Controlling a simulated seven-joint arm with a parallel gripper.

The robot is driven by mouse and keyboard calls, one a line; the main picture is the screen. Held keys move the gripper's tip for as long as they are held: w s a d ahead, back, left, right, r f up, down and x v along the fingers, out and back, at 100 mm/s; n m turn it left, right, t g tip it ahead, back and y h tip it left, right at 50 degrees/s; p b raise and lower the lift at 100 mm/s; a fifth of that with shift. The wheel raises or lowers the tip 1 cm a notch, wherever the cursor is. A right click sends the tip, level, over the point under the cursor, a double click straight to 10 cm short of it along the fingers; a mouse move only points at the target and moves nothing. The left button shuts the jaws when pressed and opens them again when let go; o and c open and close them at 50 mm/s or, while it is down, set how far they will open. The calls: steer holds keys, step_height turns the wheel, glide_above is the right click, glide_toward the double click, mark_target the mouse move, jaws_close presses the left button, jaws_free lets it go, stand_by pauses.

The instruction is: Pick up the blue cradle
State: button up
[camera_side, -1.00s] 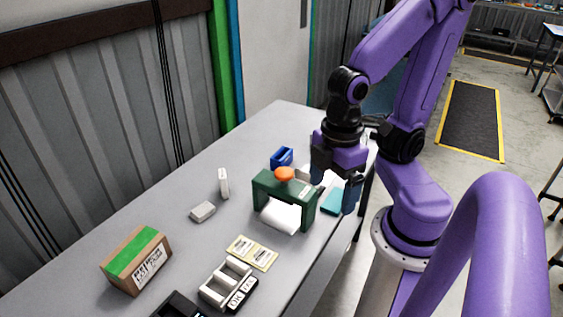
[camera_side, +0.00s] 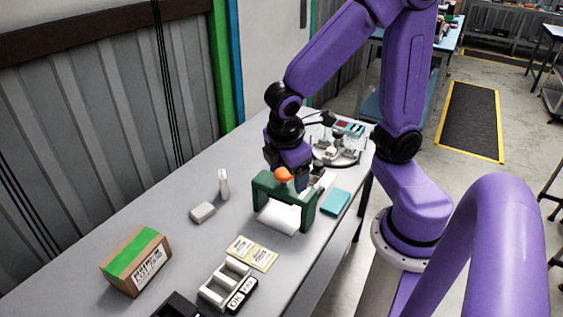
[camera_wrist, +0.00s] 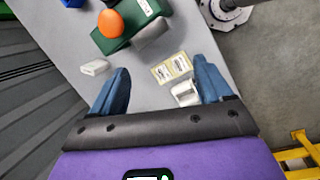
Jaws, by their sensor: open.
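The blue cradle shows only in part, as a blue piece (camera_wrist: 73,3) cut off by the top edge of the wrist view. In the side view I cannot see it; my arm covers that area behind the green stand. My gripper (camera_wrist: 161,84) is open, with its two blue fingers wide apart and nothing held between them. In the side view my gripper (camera_side: 287,172) is above the table, just behind the green stand, with its fingertips partly hidden.
Two small white blocks (camera_side: 203,212) (camera_side: 223,184), yellow cards (camera_side: 252,253), a teal block (camera_side: 335,202) and a carton (camera_side: 137,262) are on the table.

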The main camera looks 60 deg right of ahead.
steer(key=w+d+f+h, duration=0.2)
steer(key=w+d, duration=0.2)
steer(key=w, duration=0.1)
steer(key=w+d+f+n+h, duration=0.1)
steer(key=w+d+f+h, duration=0.1)
steer(key=w+d, duration=0.2)
steer(key=w+d+f+n+h, duration=0.1)
steer(key=w+d+f+h, duration=0.1)
steer(key=w+d, duration=0.3)
steer(key=shift+w+f, duration=0.25)
steer(key=shift+w, duration=0.35)
steer(key=shift+w+f, duration=0.25)
steer(key=shift+w, duration=0.35)
steer(key=w+d+f+n+h, duration=0.4)
steer(key=d+f, duration=0.6)
steer(key=d, duration=0.5)
steer(key=shift+m+g, duration=0.3)
steer(key=shift+g, duration=0.1)
steer(key=shift+w+a+f, duration=0.1)
steer(key=shift+w+f, duration=0.1)
steer(key=shift+f, duration=0.85)
steer(key=shift+w+f, duration=0.15)
steer(key=shift+f, duration=0.9)
steer(key=shift+w+a+f, duration=0.1)
steer(key=shift+w+f, duration=0.1)
steer(key=shift+f, duration=0.85)
steer(key=x, duration=0.5)
steer(key=shift+f, duration=0.1)
